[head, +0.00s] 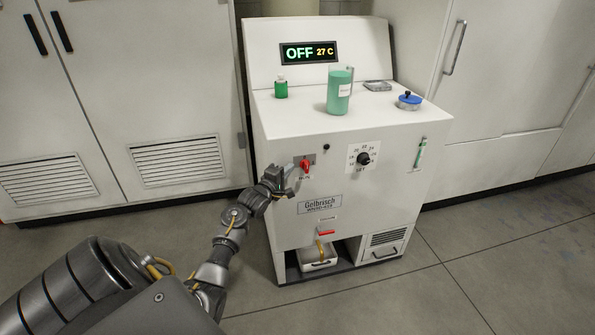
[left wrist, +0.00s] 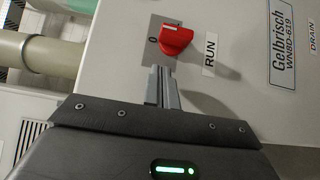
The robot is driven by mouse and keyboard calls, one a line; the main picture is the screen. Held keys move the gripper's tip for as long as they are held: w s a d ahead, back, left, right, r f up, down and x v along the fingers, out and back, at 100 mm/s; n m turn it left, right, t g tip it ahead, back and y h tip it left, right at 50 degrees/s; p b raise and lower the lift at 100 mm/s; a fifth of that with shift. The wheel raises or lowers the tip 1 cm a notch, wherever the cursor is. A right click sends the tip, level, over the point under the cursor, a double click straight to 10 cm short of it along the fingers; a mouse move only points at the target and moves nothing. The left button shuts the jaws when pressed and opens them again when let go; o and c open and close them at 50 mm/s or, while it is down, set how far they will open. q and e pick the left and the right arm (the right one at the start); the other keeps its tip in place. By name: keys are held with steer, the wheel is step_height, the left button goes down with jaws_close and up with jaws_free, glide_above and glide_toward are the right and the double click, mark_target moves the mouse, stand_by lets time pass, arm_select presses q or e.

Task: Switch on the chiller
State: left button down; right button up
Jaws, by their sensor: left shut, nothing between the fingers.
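The chiller (head: 270,225) is a white cabinet with a raised back panel. A red rotary switch (head: 305,166) sits on a grey plate on the front, at the upper left. In the left wrist view the red switch (left wrist: 176,40) is close up, between a 0 mark and a RUN label (left wrist: 211,55). My left gripper (left wrist: 163,72) is shut and empty, its fingertips just short of the switch; whether they touch it I cannot tell. In the head view my left gripper (head: 288,168) is beside the switch's left side. My right gripper is not in view.
A black dial (head: 363,158) is right of the switch. A red-handled drain tap (head: 326,232) sits above a small tray (head: 318,262). White cabinets (head: 130,90) flank the chiller.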

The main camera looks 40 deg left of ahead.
mark_target(304, 163)
arm_select(q)
steer(key=shift+w+d+f, duration=0.1)
steer(key=shift+w+d, duration=0.95)
steer(key=shift+w, duration=0.2)
